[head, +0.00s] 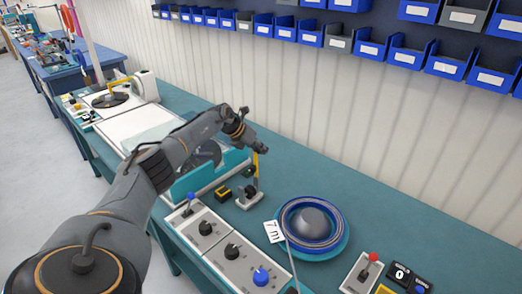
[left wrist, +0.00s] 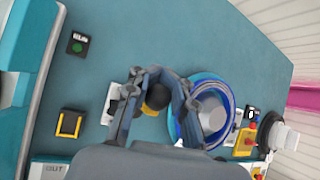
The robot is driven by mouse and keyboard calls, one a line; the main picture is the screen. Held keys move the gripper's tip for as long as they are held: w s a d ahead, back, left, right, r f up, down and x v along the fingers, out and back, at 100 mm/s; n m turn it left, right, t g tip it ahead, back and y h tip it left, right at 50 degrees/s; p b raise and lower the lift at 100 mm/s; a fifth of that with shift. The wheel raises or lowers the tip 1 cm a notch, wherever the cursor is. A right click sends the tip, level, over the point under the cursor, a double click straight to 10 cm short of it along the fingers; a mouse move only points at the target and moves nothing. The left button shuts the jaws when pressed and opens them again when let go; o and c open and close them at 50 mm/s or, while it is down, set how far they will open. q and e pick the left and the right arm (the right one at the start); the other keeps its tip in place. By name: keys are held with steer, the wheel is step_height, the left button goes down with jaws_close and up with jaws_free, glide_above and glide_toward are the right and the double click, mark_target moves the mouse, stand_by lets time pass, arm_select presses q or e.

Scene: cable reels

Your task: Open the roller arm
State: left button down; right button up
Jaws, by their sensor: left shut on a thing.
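The roller arm (head: 256,166) is a yellow upright piece with a dark roller part, standing on a small light grey base (head: 247,200) near the middle of the bench. My left gripper (head: 258,147) is at its top end, shut on it. In the left wrist view the two dark fingers (left wrist: 155,88) close around the yellow and black part (left wrist: 157,97), and the fingers hide much of it. The pale base also shows there (left wrist: 111,104), left of the fingers. My right gripper is in neither view.
A blue cable reel (head: 311,223) lies on a turntable right of the roller arm, with a "7 m" tag (head: 273,231). A knob panel (head: 222,247) lies in front. A red-knobbed lever (head: 364,272) and a counter (head: 400,274) stand at right. A yellow-black block (head: 222,193) sits left of the base.

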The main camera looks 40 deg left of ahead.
arm_select(q)
steer(key=shift+w+a+r, duration=0.15)
steer(key=shift+w+r, duration=0.05)
steer(key=shift+r, duration=0.15)
steer(key=c, duration=1.2)
jaws_free()
steer(key=shift+o, duration=0.4)
steer(key=shift+s+f, duration=0.15)
steer(key=shift+f, duration=0.1)
steer(key=v, duration=1.2)
